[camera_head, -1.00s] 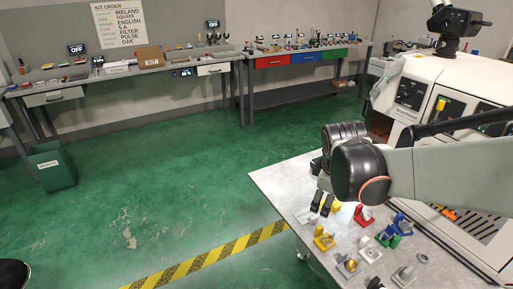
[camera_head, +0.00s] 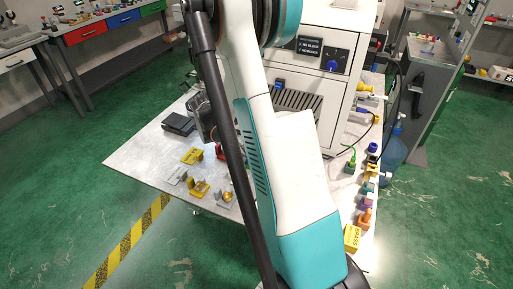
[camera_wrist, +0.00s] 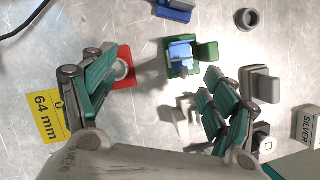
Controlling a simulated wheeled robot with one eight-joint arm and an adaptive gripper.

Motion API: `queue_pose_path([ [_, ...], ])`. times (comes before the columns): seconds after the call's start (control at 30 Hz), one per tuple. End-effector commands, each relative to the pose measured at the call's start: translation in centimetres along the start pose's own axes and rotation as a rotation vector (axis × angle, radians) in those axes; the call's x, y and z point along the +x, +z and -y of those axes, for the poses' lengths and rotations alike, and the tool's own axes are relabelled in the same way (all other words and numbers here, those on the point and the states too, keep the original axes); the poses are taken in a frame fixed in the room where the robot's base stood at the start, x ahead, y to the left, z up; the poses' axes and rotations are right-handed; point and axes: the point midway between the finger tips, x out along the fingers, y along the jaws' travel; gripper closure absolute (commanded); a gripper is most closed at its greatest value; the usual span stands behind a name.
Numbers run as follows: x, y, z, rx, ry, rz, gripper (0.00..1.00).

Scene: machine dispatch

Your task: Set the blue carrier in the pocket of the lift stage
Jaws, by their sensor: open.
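In the wrist view my gripper (camera_wrist: 155,75) is open and empty above the metal table, its teal fingers wide apart. A green holder (camera_wrist: 207,51) with a light blue block (camera_wrist: 181,51) on it lies ahead of the gap between the fingers. A darker blue piece (camera_wrist: 174,9) is cut off at the top edge. I cannot tell for certain which blue part is the carrier. My arm hides the gripper and the middle of the table in the head view. I cannot make out the lift stage or its pocket.
A red part with a pale ring (camera_wrist: 124,67) is beside the left finger. A grey ring (camera_wrist: 247,19) and pale blocks (camera_wrist: 263,86) are on the right.

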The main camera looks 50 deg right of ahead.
Motion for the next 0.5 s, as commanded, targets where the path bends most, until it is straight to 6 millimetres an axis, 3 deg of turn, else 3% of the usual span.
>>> queue_pose_path([
  [0.3, 2.4, 5.5, 0.0, 0.004, 0.000, -0.001, 0.22],
  [0.5, 2.9, 6.9, -0.1, 0.002, 0.002, -0.001, 0.22],
])
